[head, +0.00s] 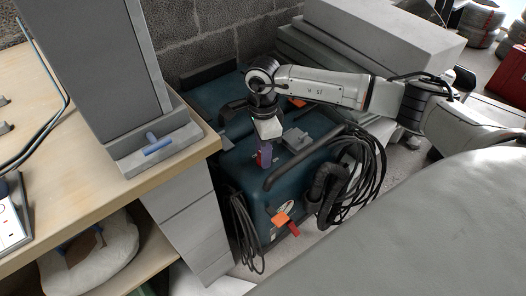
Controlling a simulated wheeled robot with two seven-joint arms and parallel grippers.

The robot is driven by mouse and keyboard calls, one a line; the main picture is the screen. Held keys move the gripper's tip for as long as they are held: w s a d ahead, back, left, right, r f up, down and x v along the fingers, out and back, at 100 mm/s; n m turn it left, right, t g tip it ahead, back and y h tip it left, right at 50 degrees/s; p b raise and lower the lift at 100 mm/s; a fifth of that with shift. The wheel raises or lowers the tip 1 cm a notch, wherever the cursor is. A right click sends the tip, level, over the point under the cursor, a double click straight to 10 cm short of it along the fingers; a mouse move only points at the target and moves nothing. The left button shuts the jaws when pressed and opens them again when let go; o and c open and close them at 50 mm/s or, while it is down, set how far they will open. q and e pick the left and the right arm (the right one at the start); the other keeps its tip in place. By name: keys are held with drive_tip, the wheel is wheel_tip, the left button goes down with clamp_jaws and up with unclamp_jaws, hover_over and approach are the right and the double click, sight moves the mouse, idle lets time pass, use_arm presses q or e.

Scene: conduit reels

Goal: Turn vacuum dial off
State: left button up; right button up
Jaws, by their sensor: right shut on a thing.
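The vacuum (285,185) is a dark teal box with a black handle bar on top, standing on the floor in the middle of the head view. My right arm reaches in from the right, and my right gripper (264,160) points down onto the top of the vacuum. It is shut on a small part there, seemingly the dial, which the fingers mostly hide. A little red and purple shows at the fingertips. I cannot read the dial's setting. My left gripper is not in view.
A wooden workbench (120,185) with a grey stand stands close on the left. Black hose and cable coils (370,170) hang on the vacuum's right side. Large grey blocks (385,35) and a block wall (215,45) stand behind. A grey surface fills the lower right.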

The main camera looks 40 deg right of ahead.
idle(0.3)
drive_tip(key=o, duration=1)
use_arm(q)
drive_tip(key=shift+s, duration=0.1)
use_arm(e)
drive_tip(key=shift+o, duration=0.2)
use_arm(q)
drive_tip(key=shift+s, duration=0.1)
use_arm(e)
drive_tip(key=shift+r, duration=0.1)
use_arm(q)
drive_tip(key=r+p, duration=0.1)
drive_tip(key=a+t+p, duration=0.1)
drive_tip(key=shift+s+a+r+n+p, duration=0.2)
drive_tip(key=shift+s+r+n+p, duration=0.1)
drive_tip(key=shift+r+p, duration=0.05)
use_arm(e)
wheel_tip(320, 180, up, 10)
drive_tip(key=shift+s, duration=0.1)
